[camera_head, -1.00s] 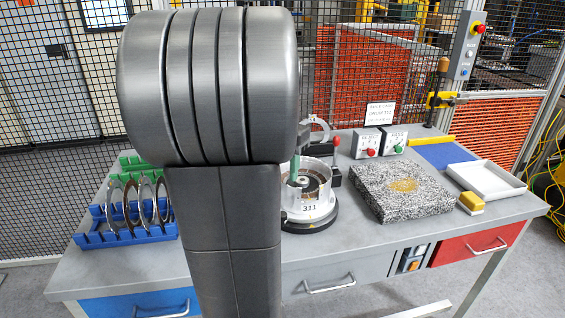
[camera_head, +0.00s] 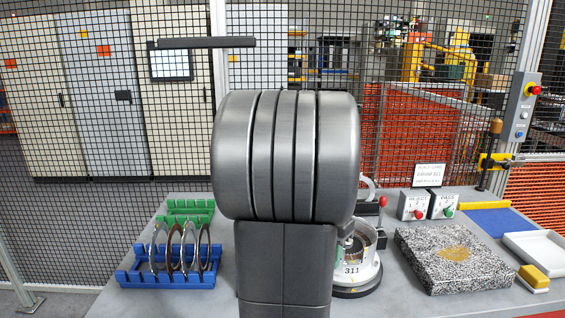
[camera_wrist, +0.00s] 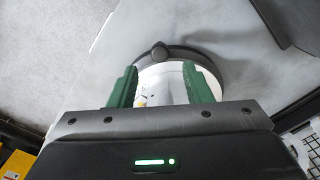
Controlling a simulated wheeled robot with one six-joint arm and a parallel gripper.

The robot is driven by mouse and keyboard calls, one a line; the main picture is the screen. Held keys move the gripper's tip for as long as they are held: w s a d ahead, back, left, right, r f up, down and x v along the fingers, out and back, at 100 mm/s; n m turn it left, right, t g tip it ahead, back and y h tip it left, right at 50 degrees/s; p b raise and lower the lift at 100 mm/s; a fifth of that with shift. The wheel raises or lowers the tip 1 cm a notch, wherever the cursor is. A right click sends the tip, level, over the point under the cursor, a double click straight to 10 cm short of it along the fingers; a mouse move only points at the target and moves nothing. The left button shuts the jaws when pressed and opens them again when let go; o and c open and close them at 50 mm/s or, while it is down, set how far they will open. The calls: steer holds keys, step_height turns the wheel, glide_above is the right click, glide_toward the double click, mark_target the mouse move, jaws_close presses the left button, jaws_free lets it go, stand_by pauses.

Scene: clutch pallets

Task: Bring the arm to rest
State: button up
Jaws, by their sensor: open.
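My gripper (camera_wrist: 160,88) shows in the wrist view with its two green fingers apart. The white drum fixture (camera_wrist: 165,82), on a dark round base, shows between and beyond the fingers. I cannot tell how far the fingertips are from it, and I see nothing clamped.
A blue rack (camera_head: 166,280) with several upright rings and a green rack (camera_head: 190,205) stand left of my arm. To the right are a speckled stone plate (camera_head: 450,280), REJECT and PASS boxes (camera_head: 413,206), a white tray (camera_head: 535,250) and a yellow block (camera_head: 533,278). Mesh fencing stands behind.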

step_height(320, 180, down, 5)
steer(key=shift+f, duration=0.15)
steer(key=shift+d+f, duration=0.1)
steer(key=shift+f, duration=0.15)
steer(key=shift+s+d+r+n+b, duration=0.1)
steer(key=shift+s+d+n+b, duration=0.25)
steer(key=shift+n, duration=0.15)
